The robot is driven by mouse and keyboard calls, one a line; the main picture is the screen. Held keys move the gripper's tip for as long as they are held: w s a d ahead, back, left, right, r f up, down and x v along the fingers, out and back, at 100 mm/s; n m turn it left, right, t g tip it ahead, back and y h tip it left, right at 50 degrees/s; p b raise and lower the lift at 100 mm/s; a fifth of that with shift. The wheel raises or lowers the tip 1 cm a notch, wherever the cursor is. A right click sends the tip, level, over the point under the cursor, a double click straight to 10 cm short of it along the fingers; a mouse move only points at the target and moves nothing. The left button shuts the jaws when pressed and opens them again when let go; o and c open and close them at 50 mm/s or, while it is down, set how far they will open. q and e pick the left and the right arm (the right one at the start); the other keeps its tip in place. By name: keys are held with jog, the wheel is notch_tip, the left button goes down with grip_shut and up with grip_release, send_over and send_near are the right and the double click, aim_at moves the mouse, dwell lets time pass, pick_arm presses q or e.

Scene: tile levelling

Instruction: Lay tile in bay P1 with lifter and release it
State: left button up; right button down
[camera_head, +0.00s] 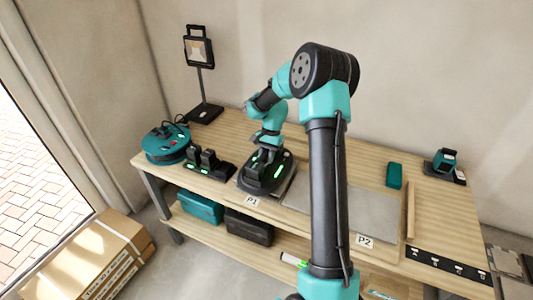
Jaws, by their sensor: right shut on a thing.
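My right gripper (268,146) reaches down over the left part of the workbench and is shut on the black lifter with green lights (258,182). The lifter is low over bay P1, behind the P1 label (252,201). A thin strip of a grey-brown surface shows along the lifter's right side; I cannot tell whether it is the tile or the bay floor. I cannot tell whether the lifter and any tile under it touch the bench. The fingertips are mostly hidden by the lifter's handle. My left gripper is not in view.
A grey slab (375,217) lies behind the P2 label (365,242), partly hidden by my arm. A black holder (208,168) and teal cable reel (165,144) stand left of the lifter. A work lamp (204,109), teal block (394,176) and teal-black device (445,162) stand farther back.

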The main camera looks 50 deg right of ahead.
aim_at(266, 165)
jog(key=shift+f, duration=0.7)
jog(key=shift+f, duration=0.8)
dwell(2.1)
jog(key=c, duration=0.8)
grip_release()
jog(key=shift+f, duration=0.1)
jog(key=shift+c, duration=0.2)
jog(key=v, duration=1.7)
jog(key=shift+r, duration=0.25)
